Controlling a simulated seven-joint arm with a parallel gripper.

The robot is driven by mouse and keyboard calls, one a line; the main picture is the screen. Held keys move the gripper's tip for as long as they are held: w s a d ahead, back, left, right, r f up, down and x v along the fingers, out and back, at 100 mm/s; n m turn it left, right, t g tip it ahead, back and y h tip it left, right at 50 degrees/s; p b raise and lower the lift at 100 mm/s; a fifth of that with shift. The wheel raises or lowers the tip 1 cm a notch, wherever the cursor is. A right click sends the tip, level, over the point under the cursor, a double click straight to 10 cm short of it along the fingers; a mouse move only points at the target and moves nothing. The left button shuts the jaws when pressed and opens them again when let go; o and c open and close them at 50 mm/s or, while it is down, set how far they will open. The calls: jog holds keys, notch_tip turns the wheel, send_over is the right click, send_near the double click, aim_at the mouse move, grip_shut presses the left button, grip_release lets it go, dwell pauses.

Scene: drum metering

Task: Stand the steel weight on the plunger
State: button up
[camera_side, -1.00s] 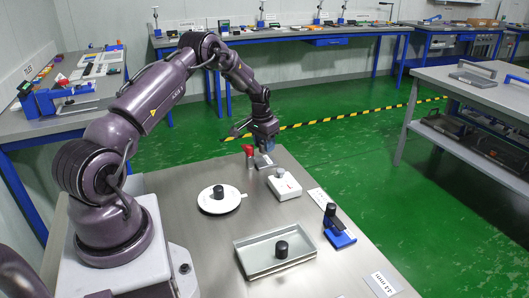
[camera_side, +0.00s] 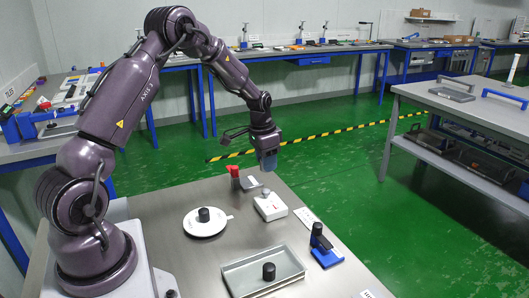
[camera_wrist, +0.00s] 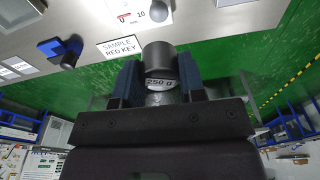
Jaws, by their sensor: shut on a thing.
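My gripper (camera_wrist: 160,88) is shut on the steel weight (camera_wrist: 158,55), a grey cylinder marked "250 g", held between the dark blue fingers in the wrist view. In the side view my gripper (camera_side: 267,163) hangs above the far end of the steel table, and the weight is hard to make out there. A white box (camera_side: 271,208) with a small rounded grey knob (camera_side: 266,191) stands just below it. The knob also shows at the top of the wrist view (camera_wrist: 158,11), apart from the weight, beside a "0 10" scale. The knob may be the plunger.
Nearer are a white round dish (camera_side: 192,223) with a black cylinder, a grey tray (camera_side: 237,282) with another, and a blue stand (camera_side: 327,258). A "SAMPLE RED KEY" card (camera_wrist: 119,46) lies nearby.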

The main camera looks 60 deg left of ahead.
aim_at(267, 190)
jog(key=shift+f, duration=3.15)
jog(key=shift+f, duration=0.4)
jog(key=o, duration=1.1)
jog(key=shift+o, duration=0.2)
jog(key=r, duration=0.4)
jog(key=s+r, duration=0.1)
jog(key=r, duration=0.7)
jog(key=shift+s+a, duration=0.1)
jog(key=shift+s, duration=0.1)
jog(key=shift+r, duration=0.4)
jog(key=s+d+r+t, duration=0.2)
jog(key=s+d+r, duration=0.6)
jog(key=s+d, duration=0.2)
jog(key=s+d+r+t, duration=0.2)
jog(key=s+d+r, duration=0.6)
jog(key=s+d, duration=0.3)
jog(key=shift+d+n, duration=0.3)
jog(key=shift+d, duration=0.65)
